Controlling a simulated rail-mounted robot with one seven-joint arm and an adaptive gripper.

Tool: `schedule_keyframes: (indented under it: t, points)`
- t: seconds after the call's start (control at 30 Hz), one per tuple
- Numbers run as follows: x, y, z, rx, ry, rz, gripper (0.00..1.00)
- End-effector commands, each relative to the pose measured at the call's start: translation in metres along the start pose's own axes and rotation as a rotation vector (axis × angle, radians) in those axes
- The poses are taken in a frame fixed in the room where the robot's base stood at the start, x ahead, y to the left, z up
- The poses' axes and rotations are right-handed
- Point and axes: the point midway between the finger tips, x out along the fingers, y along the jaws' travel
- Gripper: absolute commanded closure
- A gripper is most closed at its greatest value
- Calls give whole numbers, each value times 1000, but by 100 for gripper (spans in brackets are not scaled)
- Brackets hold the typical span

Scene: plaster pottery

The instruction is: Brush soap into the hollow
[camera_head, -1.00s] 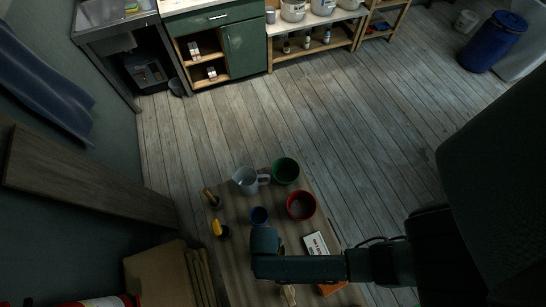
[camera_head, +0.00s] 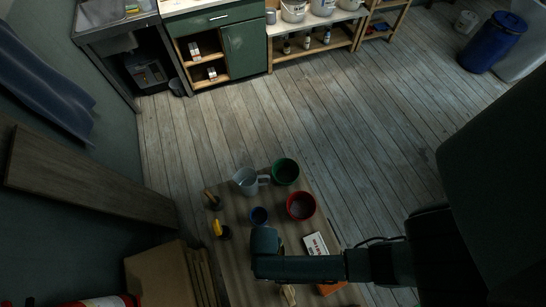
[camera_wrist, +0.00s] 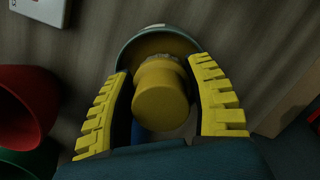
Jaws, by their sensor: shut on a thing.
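In the wrist view, my gripper (camera_wrist: 163,95) has its two yellow ribbed fingers on either side of a thick yellow handle (camera_wrist: 160,97), seen nearly end-on. Its lower end and any bristles are hidden. Just beyond it is a round vessel with a pale grey-green rim (camera_wrist: 132,48) and a brownish inside, partly covered by the handle and fingers. I cannot tell whether the held tool touches it. In the head view, my gripper (camera_head: 265,262) is seen from above over the table and hides this vessel. A small blue cup (camera_head: 259,214) stands beside the gripper.
On the table are a red bowl (camera_head: 301,206), green bowl (camera_head: 286,171), grey jug (camera_head: 247,180), a white-labelled box (camera_head: 315,243) and an orange block (camera_head: 332,288). A yellow-topped tool (camera_head: 218,227) and a brown-handled one (camera_head: 211,199) stand at the left edge.

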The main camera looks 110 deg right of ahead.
Motion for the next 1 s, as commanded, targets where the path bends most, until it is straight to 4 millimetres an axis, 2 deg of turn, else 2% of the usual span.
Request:
schedule_keyframes:
  t: [0.53,1.0]
  points:
    - [0,0,1,0,-2,0,74]
    - [-38,0,5,0,-1,0,74]
